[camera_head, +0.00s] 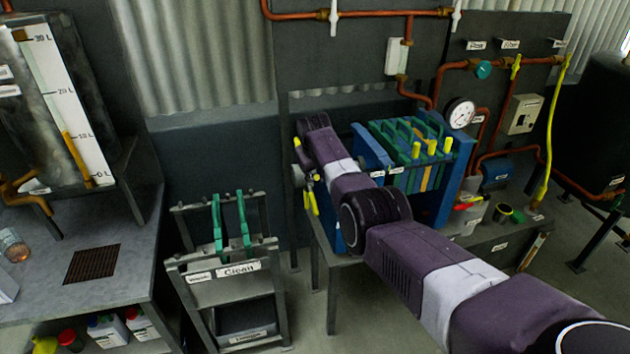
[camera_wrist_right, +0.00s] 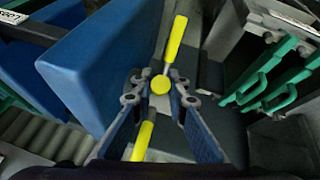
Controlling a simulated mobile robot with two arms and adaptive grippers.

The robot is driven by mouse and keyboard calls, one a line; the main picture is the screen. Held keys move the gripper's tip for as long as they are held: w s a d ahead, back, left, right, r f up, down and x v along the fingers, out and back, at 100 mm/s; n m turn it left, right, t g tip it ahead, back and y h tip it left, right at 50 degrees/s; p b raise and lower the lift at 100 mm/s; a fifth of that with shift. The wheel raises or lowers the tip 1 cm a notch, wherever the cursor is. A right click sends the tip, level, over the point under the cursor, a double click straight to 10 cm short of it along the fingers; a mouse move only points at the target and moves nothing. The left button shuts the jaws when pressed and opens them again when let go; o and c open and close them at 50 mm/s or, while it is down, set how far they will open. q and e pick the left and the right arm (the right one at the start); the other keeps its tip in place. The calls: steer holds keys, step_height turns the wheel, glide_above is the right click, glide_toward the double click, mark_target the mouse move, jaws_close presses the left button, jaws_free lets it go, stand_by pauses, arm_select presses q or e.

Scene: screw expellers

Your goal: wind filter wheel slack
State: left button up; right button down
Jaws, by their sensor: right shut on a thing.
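The filter wheel (camera_head: 311,200) is at the left end of the blue filter press (camera_head: 446,188); its yellow spokes show in the head view. In the right wrist view its round yellow hub (camera_wrist_right: 161,85) sits between my fingertips, with one yellow handle (camera_wrist_right: 175,38) pointing up and another (camera_wrist_right: 143,140) pointing down between the fingers. My right gripper (camera_head: 303,175) is at the wheel, and in the wrist view (camera_wrist_right: 160,82) it is shut on it. My forearm hides part of the press. My left gripper is not in view.
A rack marked "Clean" (camera_head: 238,268) with green plates stands left of the press. A pressure gauge (camera_head: 460,114) and copper pipes are behind. A tank with a litre scale (camera_head: 70,100) stands on the left bench. The floor between rack and press is narrow.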

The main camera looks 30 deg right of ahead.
steer(key=shift+w+r, duration=0.2)
steer(key=shift+r, duration=0.15)
steer(key=c, duration=2.3)
jaws_free()
steer(key=o, duration=0.4)
steer(key=shift+f, duration=0.25)
steer(key=shift+s, duration=0.1)
steer(key=shift+v, duration=6)
